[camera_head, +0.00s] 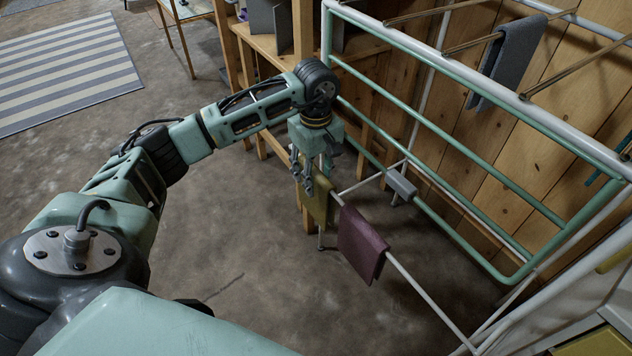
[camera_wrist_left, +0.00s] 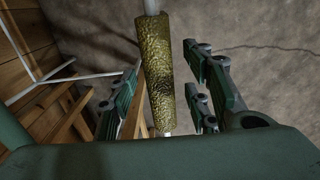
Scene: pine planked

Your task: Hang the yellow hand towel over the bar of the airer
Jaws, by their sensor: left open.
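The yellow hand towel (camera_head: 318,203) hangs folded over the low white front bar of the airer (camera_head: 408,273), near that bar's far end. In the left wrist view the towel (camera_wrist_left: 157,72) lies over the bar, between my open fingers. My left gripper (camera_head: 306,186) is just above and beside the towel, its fingers pointing down. The left wrist view shows the fingers (camera_wrist_left: 165,95) spread apart, with gaps on both sides of the cloth. The gripper hides part of the towel's top in the head view. My right gripper is not in view.
A maroon cloth (camera_head: 362,245) hangs on the same bar, nearer me. A grey cloth (camera_head: 508,60) hangs on the upper rods. A grey clip-like piece (camera_head: 400,185) sits on a green rail. Wooden shelving (camera_head: 262,45) stands behind my left arm. The floor at left is clear up to a striped rug (camera_head: 62,70).

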